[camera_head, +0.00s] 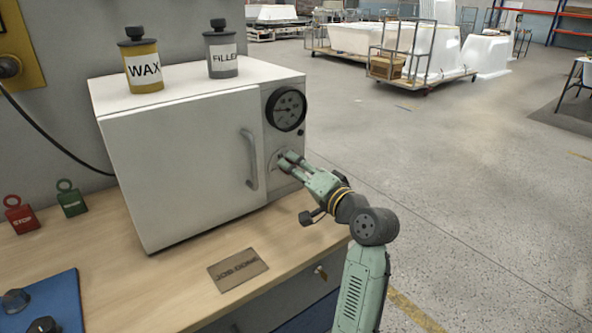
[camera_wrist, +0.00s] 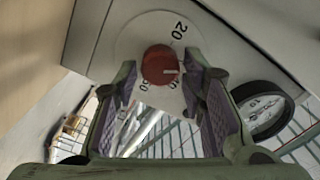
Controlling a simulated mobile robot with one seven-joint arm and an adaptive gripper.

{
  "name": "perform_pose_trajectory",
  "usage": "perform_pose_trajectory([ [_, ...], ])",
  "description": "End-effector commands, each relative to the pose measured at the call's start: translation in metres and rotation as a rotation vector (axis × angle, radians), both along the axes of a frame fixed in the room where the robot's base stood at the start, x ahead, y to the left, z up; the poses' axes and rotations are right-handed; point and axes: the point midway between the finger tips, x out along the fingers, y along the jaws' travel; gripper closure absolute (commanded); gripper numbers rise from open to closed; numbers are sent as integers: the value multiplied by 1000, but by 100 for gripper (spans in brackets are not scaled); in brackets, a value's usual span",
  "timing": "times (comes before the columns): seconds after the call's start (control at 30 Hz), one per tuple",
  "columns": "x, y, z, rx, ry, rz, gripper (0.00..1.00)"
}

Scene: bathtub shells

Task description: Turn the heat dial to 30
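The heat dial is a red round knob (camera_wrist: 160,65) on a pale round scale plate (camera_wrist: 150,28), in the wrist view. A short pale mark on the knob points to the right in that view. The number 20 is readable above right of the knob; the figures below it are too small to read surely. My gripper (camera_wrist: 163,72) is open, with one finger on each side of the knob and gaps showing. In the head view my gripper (camera_head: 287,161) is at the white oven's (camera_head: 180,160) front panel and hides the knob.
A black round gauge (camera_head: 286,109) is above my gripper. The oven's door handle (camera_head: 249,160) is close to its left. WAX (camera_head: 145,68) and FILLER (camera_head: 221,55) tins stand on top. A JOB DONE plate (camera_head: 238,270) lies on the bench. Floor to the right is open.

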Motion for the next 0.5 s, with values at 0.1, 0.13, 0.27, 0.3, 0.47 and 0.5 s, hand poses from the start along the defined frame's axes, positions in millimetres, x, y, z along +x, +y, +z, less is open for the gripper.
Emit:
perform_pose_trajectory([
  [0.1,0,0,0,0,0,0,52],
  [0.13,0,0,0,0,0,0,51],
  [0.27,0,0,0,-1,-1,0,51],
  [0.3,0,0,0,-1,-1,0,51],
  [0.47,-2,-1,0,0,0,0,51],
  [0.5,-4,-3,0,0,0,-1,51],
])
